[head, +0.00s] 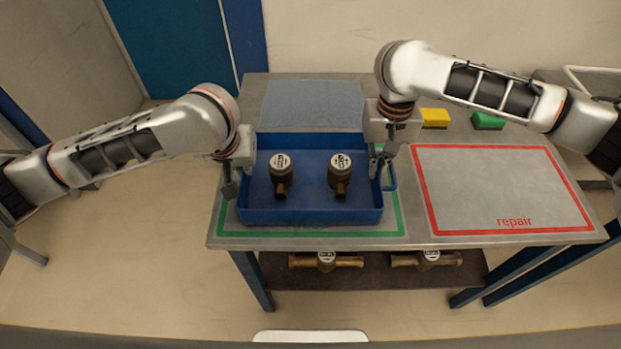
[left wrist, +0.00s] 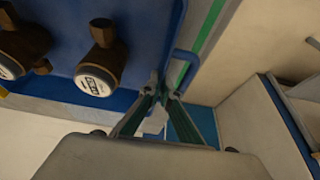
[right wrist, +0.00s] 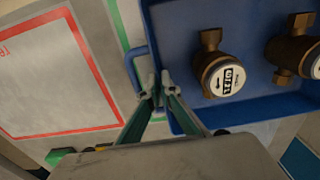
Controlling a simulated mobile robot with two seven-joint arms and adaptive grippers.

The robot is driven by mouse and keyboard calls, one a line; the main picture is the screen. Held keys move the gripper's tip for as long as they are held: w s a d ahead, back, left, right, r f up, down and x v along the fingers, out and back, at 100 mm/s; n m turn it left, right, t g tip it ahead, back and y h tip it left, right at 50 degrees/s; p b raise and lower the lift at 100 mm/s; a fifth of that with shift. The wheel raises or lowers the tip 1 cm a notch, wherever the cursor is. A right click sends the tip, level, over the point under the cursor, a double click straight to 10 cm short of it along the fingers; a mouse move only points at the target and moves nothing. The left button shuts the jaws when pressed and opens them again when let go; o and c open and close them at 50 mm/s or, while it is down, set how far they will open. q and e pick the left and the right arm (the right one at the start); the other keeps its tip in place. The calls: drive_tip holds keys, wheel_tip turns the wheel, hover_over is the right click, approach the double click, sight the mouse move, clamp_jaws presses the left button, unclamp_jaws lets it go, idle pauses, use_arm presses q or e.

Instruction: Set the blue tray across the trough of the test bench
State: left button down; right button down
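The blue tray (head: 310,214) is at the left part of the grey table, over a green outline, with two brass meters (head: 281,178) (head: 340,178) standing in it. I cannot tell whether it rests on the table or is slightly raised. My left gripper (head: 236,172) is at the tray's left side; in the left wrist view its fingertips (left wrist: 164,92) close on the tray edge by a handle (left wrist: 184,66). My right gripper (head: 382,168) is at the right side; in the right wrist view its fingertips (right wrist: 157,88) close at the other handle (right wrist: 133,68). I cannot identify the trough.
A red-outlined "repair" area (head: 500,185) right of the tray is bare. A yellow block (head: 435,117) and a green block (head: 487,121) lie behind it. A grey-blue mat (head: 312,103) lies behind the tray. More meters (head: 327,261) (head: 430,259) sit on the lower shelf (head: 370,277).

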use_arm(q)
drive_tip(key=shift+w+r, duration=0.1)
drive_tip(key=shift+r, duration=0.15)
use_arm(e)
drive_tip(key=shift+w+r, duration=0.1)
drive_tip(key=shift+r, duration=0.15)
